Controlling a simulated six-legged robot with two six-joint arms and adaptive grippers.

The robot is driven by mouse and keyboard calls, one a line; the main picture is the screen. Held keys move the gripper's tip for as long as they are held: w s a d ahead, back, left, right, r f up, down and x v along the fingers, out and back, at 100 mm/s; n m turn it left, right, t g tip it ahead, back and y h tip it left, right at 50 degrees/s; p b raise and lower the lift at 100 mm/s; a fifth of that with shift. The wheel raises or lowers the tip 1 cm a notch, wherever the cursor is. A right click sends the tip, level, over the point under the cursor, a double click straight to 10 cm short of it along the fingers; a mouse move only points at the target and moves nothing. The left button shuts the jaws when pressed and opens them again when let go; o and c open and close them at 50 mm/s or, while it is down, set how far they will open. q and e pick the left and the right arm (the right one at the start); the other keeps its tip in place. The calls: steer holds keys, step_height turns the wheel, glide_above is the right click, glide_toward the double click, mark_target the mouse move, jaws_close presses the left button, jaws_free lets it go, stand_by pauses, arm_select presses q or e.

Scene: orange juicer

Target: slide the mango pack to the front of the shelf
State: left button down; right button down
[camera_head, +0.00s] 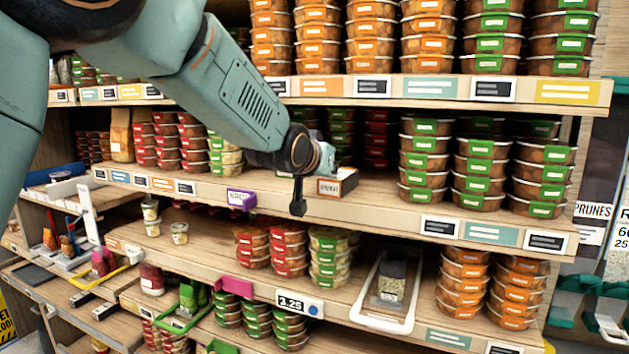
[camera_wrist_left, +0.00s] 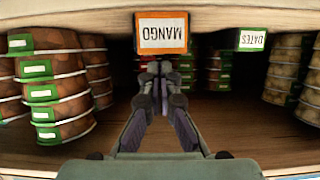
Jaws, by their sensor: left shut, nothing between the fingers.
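My left gripper (camera_head: 322,150) reaches into the gap in the middle shelf (camera_head: 385,205), above an orange-edged sign at the front edge. It is shut and empty. In the left wrist view, which looks upside down, its fingers (camera_wrist_left: 163,70) meet in front of an orange MANGO sign (camera_wrist_left: 162,33). Packs stand deep in the shadow behind: a green-labelled stack (camera_wrist_left: 218,70) in the wrist view, and red-lidded ones (camera_head: 378,138) in the head view. I cannot tell which of these is the mango pack; the fingers hide part of the gap. My right gripper is out of view.
Green-labelled stacks (camera_head: 423,160) stand right of the gap, and paler stacks (camera_head: 224,158) stand left. A DATES sign (camera_wrist_left: 251,40) shows in the wrist view. The shelf above carries full rows of packs (camera_head: 430,45).

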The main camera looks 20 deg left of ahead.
arm_select(q)
steer(key=s+b, duration=0.2)
steer(key=s, duration=0.5)
steer(key=s+f+g+b, duration=0.25)
steer(key=s+f, duration=0.25)
steer(key=f, duration=0.9)
steer(key=s+f+g+b, duration=0.1)
steer(key=s+f+b, duration=0.25)
steer(key=f, duration=0.95)
steer(key=s+f+g+b, duration=0.2)
steer(key=s+f, duration=0.3)
steer(key=f, duration=0.9)
steer(key=s+f+g+b, duration=0.8)
steer(key=s+f+b, duration=0.1)
steer(key=s+f, duration=2)
steer(key=shift+s+f+n+b, duration=0.4)
steer(key=shift+s, duration=0.45)
